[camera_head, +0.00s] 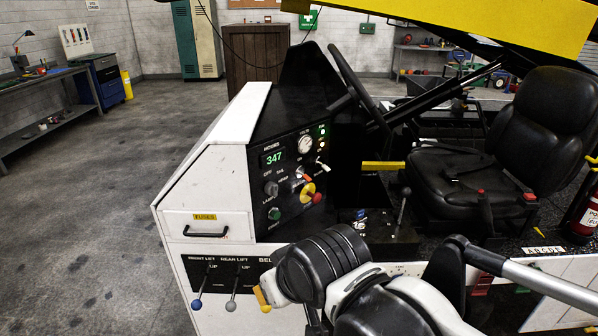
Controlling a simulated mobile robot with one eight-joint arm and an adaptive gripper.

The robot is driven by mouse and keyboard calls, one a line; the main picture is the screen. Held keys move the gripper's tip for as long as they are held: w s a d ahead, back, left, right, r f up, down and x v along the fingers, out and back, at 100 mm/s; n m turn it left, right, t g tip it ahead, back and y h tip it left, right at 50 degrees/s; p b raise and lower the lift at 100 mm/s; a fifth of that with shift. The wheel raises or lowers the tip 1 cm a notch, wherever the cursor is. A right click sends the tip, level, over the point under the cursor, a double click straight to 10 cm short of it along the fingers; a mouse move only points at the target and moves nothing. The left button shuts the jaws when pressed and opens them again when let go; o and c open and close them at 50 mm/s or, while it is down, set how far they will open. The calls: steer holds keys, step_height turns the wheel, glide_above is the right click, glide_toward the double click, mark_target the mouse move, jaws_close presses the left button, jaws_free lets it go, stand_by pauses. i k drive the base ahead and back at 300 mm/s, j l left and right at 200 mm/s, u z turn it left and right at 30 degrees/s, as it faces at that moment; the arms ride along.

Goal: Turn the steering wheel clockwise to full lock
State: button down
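The steering wheel (355,83) is a thin black rim seen almost edge-on, slanting down to the right beside the black dash console (300,95). Its hub and spokes are hard to make out against the dark cab, so I cannot tell its turn angle. Links of my black and white arm fill the lower middle of the picture, in front of and below the console. My gripper's fingers do not show clearly, and nothing of my arm touches the wheel in this view.
The control panel has an hour display (273,158), knobs and a red stop button (316,197). A black seat (547,125) stands right of the wheel. Front levers include a blue knob (197,304). A yellow beam (480,22) crosses above. A fire extinguisher (586,215) is at right. Open floor lies left.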

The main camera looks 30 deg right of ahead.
mark_target(357, 91)
steer(key=z, duration=1.3)
